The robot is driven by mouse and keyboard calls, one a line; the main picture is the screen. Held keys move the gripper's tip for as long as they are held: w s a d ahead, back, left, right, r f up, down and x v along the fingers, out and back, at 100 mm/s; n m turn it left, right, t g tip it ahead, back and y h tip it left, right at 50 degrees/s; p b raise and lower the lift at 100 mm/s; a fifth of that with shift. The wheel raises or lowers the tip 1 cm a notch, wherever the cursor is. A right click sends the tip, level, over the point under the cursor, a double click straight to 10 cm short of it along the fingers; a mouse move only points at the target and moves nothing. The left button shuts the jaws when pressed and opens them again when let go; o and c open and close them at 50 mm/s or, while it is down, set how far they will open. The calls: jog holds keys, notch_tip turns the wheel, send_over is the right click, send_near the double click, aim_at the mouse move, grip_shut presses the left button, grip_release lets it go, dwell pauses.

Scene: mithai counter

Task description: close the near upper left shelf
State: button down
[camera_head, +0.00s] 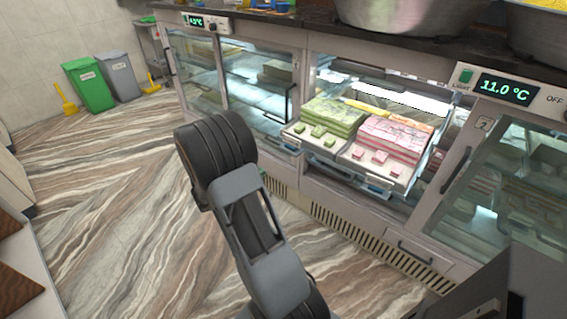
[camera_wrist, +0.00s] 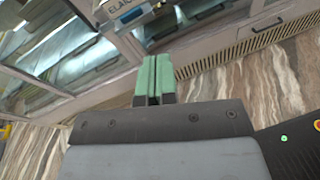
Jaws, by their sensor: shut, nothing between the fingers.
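A pulled-out shelf (camera_head: 336,161) juts from the near display counter in the head view. It carries blocks of green sweets (camera_head: 334,114) and pink sweets (camera_head: 392,138), with small sample pieces along its front. In the wrist view, the front of a shelf with a label reading "ELAIC…" (camera_wrist: 119,8) shows at the top, beyond the fingertips; I cannot tell for sure that it is the same shelf. My gripper (camera_wrist: 153,58) has green fingers pressed together, empty, pointing toward the counter front. In the head view my arm hides the floor, and the fingers cannot be made out.
A glass door with a dark handle (camera_head: 455,170) stands right of the shelf. A vent grille (camera_head: 375,243) runs along the counter base. Metal bowls (camera_head: 398,14) stand on the counter top. Green (camera_head: 88,86) and grey bins (camera_head: 119,77) stand far left. The striped floor between is mostly clear.

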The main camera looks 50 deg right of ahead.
notch_tip(320, 180, down, 4)
jog(key=w+d+n+t+h+b, duration=0.1)
jog(key=w+d+n+t+h, duration=0.1)
jog(key=w+n, duration=0.15)
send_near(287, 152)
jog(key=shift+n+t, duration=0.4)
jog(key=shift+n, duration=0.05)
jog(key=d, duration=0.7)
jog(key=shift+s+d, duration=0.2)
jog(key=shift+d+f, duration=0.1)
jog(key=shift+d, duration=0.15)
